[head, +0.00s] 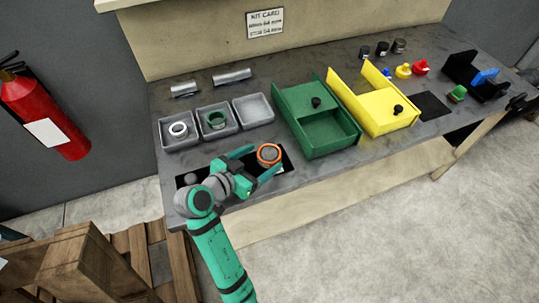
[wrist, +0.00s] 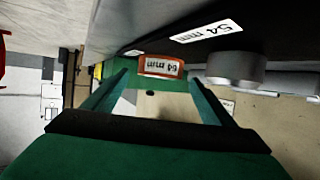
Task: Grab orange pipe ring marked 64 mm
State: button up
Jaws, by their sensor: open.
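The orange pipe ring (head: 269,154) is on the black strip at the bench's front edge, with grey showing inside it. In the wrist view, the orange ring (wrist: 161,66) carries a white label that appears to read 64 mm, seen upside down. My gripper (head: 258,162) is open, with its teal fingers on either side of the ring in the head view. In the wrist view, my gripper (wrist: 160,84) has the ring ahead between its fingertips. I cannot tell whether either finger touches it.
A grey cylinder (wrist: 236,68) stands beside a 54 mm label (wrist: 207,31). A green bin (head: 318,130) and yellow bin (head: 385,110) stand to the right.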

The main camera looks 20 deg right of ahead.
aim_at(268, 154)
jog(key=shift+x, duration=2.55)
jog(key=c, duration=1.3)
jog(key=shift+c, duration=0.3)
jog(key=shift+r, duration=0.1)
